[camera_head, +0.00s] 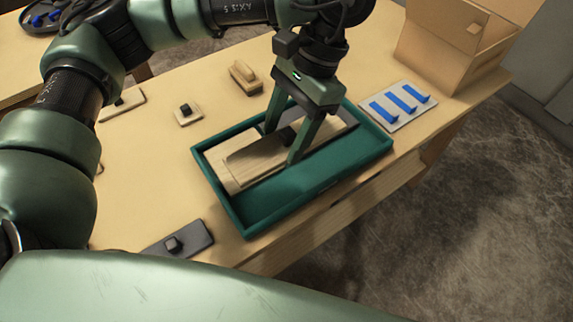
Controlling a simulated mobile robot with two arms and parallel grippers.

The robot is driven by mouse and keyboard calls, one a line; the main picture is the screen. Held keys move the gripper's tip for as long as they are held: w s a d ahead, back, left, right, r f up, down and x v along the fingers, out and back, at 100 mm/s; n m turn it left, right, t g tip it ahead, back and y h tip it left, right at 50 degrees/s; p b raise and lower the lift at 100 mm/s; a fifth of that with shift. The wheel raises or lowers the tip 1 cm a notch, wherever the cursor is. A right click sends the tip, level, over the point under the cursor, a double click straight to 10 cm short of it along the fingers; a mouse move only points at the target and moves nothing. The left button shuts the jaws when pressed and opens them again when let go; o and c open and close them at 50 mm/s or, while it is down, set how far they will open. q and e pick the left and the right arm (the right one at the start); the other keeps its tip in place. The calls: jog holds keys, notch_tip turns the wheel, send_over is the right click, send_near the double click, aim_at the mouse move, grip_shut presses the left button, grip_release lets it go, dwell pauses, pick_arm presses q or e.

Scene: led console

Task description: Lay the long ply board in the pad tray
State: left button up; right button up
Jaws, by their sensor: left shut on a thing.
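The long ply board (235,164) is pale wood and lies lengthwise within the outline of the green pad tray (296,203), along its far side. My left gripper (281,147) points down over the board, with one finger on each side of a dark knob (288,135) on it, and is shut on it. The gripper covers part of the board, and its right part is in shadow. I cannot tell whether the board rests fully on the tray floor. The near part of the tray is bare. My right gripper is out of view.
A pale panel with blue strips (399,104) lies right of the tray, beside an open cardboard box (458,45). Wooden blocks with knobs (188,113) and (245,77) lie behind the tray. A grey plate with a knob (180,240) lies at the near left.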

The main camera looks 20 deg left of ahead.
pick_arm(q)
jog(key=f, duration=1)
jog(key=shift+w, duration=0.2)
notch_tip(320, 180, down, 3)
jog(key=shift+f, duration=0.1)
jog(key=shift+a+f, duration=0.1)
jog(key=shift+f, duration=0.1)
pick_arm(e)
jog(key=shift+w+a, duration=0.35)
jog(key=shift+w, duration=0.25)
pick_arm(q)
jog(key=shift+f+b, duration=0.65)
jog(key=shift+b, duration=0.35)
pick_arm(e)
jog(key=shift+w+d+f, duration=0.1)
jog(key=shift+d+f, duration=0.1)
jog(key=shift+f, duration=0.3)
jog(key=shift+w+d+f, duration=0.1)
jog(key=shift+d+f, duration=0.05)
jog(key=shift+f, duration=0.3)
pick_arm(q)
jog(key=shift+r, duration=0.1)
